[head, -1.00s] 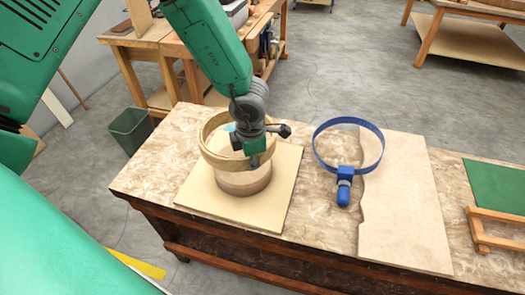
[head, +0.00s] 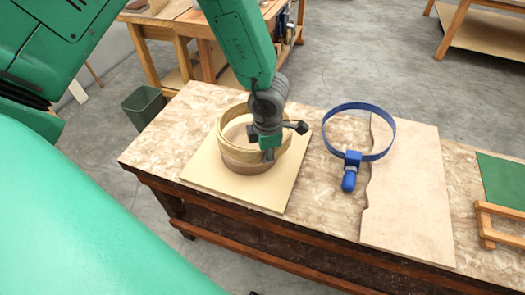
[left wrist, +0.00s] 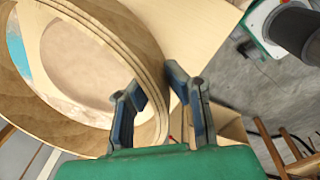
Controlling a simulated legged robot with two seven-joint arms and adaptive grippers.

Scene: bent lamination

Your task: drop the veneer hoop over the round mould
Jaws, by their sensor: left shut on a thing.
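The pale veneer hoop (head: 226,133) is at the round mould (head: 243,164), whose brown side shows below it in the head view. My left gripper (head: 269,156) is shut on the hoop's near right wall. In the left wrist view, the gripper (left wrist: 158,105) has the layered rim of the hoop (left wrist: 138,52) between its fingers. The mould's round top (left wrist: 82,58) shows through the hoop's opening. The hoop looks slightly tilted. I cannot tell whether its lower edge is around the mould or just above it. My right gripper is out of view.
The mould stands on a pale square board (head: 208,177) on the workbench (head: 335,205). To the right are a blue band clamp (head: 349,172), a flat veneer sheet (head: 410,220) and a green panel (head: 500,180) by a wooden frame. A dark bin (head: 144,106) stands beyond the bench's left end.

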